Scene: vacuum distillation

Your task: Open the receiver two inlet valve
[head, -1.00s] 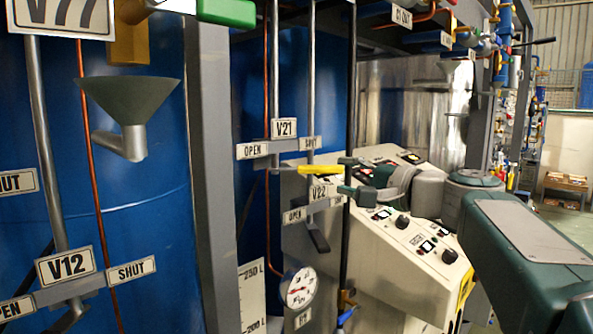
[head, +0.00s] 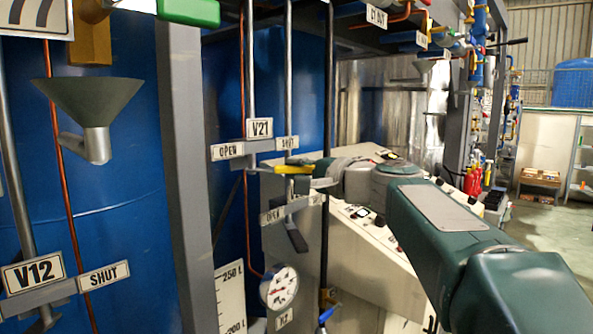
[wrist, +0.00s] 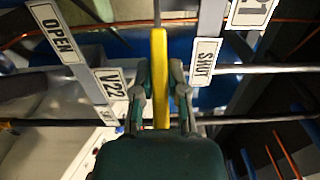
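A yellow valve handle (head: 280,169) is just under the V21 plate (head: 259,129), toward its SHUT label (head: 287,143). In the wrist view the handle (wrist: 160,75) runs straight ahead between my two fingers, with the SHUT label (wrist: 204,62) to its right. My gripper (head: 308,172) reaches in from the right at the handle. In the wrist view my gripper (wrist: 160,90) has one finger on each side of the handle, close against it, and looks shut on it. Whether both pads press on it is hard to see.
The V22 plate (wrist: 110,83) and its OPEN label (wrist: 55,32) are close on the left in the wrist view. Vertical pipes (head: 250,70) stand around the handle. A pressure gauge (head: 279,287) is below, and a control console (head: 375,255) is behind my arm.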

